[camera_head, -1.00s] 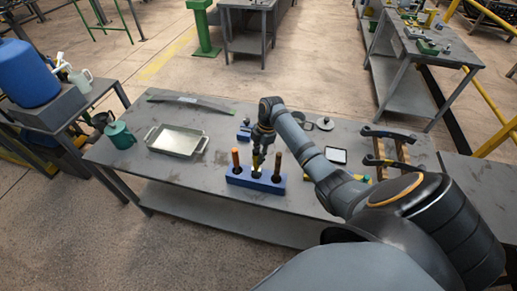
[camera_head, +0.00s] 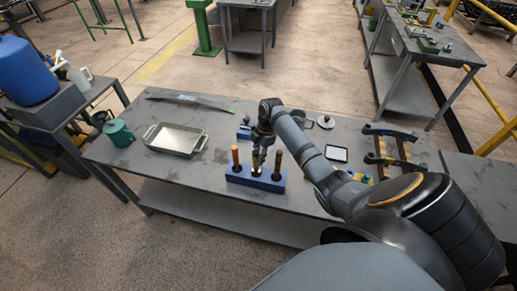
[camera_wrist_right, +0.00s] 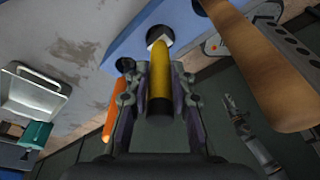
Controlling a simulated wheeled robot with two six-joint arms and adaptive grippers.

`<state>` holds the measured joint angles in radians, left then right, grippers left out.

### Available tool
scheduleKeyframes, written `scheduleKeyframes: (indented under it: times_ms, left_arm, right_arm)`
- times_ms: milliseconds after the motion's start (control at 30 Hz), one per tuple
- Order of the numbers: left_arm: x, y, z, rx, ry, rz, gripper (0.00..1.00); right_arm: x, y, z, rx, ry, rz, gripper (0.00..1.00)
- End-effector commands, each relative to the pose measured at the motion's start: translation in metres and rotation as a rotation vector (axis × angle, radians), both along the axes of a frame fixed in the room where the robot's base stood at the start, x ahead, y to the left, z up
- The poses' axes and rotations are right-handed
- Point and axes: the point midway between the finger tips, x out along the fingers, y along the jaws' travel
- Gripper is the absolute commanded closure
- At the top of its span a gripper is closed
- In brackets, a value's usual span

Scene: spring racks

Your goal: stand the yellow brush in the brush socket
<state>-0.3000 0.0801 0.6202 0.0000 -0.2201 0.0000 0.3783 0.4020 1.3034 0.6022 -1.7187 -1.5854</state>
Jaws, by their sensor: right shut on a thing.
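The yellow brush (camera_wrist_right: 160,75) has a yellow handle with a black end. My right gripper (camera_wrist_right: 158,92) is shut on its handle, and the brush also shows below the gripper (camera_head: 258,150) in the head view. The brush is over the middle of the blue brush socket block (camera_head: 240,179), near a round hole in the block's face (camera_wrist_right: 172,33). How deep its far end sits in that hole is hard to tell. An orange-handled brush (camera_head: 235,155) and a brown-handled brush (camera_head: 278,162) stand in the block on either side.
A metal tray (camera_head: 175,139) and a green mug (camera_head: 119,133) stand on the table's left. Right of my arm are a small white-topped box (camera_head: 336,153) and a rack with dark curved parts (camera_head: 390,132). The table between tray and block is clear.

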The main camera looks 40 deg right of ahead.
Motion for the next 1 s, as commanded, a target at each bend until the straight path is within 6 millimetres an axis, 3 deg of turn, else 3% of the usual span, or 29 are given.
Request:
scheduleKeyframes:
  times_ms: [367, 400, 600, 867, 1000]
  left_arm:
    - [0.000, 0.000, -0.004, 0.000, 0.000, 0.000, 0.62]
    - [0.000, 0.000, -0.004, 0.000, 0.000, 0.000, 0.62]
    - [0.000, 0.000, -0.004, 0.000, 0.000, 0.000, 0.62]
    - [-0.001, 0.001, -0.004, 0.001, 0.001, 0.000, 0.62]
    - [-0.001, 0.001, -0.004, 0.001, 0.001, 0.000, 0.62]
  right_arm:
    - [0.000, 0.000, -0.006, 0.000, 0.000, 0.000, 1.00]
    - [0.000, 0.000, -0.006, 0.000, 0.000, 0.000, 0.74]
    - [0.000, 0.000, -0.006, 0.000, 0.000, 0.000, 0.50]
    - [0.000, 0.000, -0.005, 0.000, 0.001, 0.000, 0.50]
    - [0.001, -0.004, 0.008, -0.001, -0.002, 0.001, 0.50]
